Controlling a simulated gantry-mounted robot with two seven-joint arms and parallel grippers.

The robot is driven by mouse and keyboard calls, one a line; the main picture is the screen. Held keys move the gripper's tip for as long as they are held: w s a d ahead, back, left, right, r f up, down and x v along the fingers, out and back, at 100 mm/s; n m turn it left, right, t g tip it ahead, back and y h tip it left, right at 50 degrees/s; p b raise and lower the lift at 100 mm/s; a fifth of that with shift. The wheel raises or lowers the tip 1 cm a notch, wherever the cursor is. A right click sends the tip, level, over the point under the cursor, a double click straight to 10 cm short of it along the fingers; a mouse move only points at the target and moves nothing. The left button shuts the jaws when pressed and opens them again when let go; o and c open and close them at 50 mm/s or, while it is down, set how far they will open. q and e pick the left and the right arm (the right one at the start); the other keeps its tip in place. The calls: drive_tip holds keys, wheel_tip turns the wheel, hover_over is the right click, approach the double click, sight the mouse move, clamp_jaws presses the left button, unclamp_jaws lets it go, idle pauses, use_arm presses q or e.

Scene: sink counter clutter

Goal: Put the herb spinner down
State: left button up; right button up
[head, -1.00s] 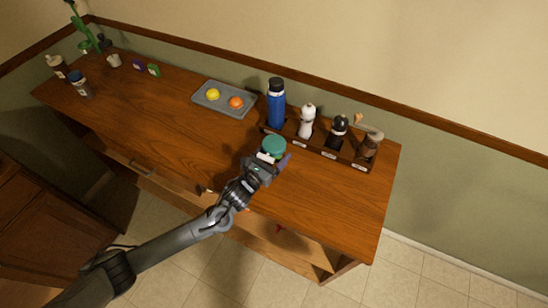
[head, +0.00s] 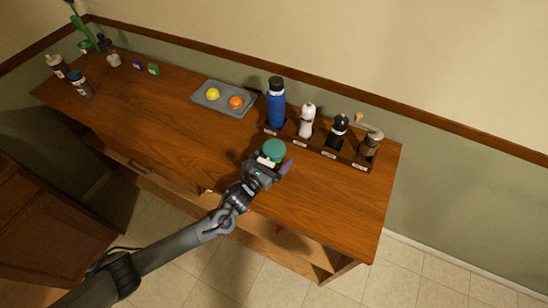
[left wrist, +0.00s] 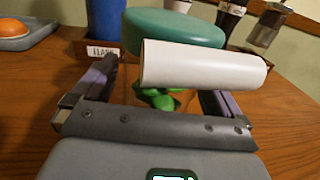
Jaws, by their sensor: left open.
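The herb spinner (head: 274,150) stands on the wooden counter, in front of the labelled rack. It has a green lid, a white cylindrical handle and a clear body with green leaves inside; it looks upright in the left wrist view (left wrist: 175,26). My left gripper (head: 273,163) is open, with its purple-grey fingers on either side of the spinner's body. In the left wrist view the white handle crosses in front of the body and hides part of it and of the right finger. The spinner's base is hidden. My right gripper is not in view.
Close behind is a dark rack (head: 317,150) with a blue flask (head: 276,105), a white mill (head: 307,120), a black-topped jar (head: 337,132) and a crank grinder (head: 369,140). A grey tray (head: 222,108) holds a lemon and an orange.

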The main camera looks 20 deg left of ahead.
use_arm(q)
drive_tip(key=shift+r, duration=0.15)
drive_tip(key=v, duration=1.2)
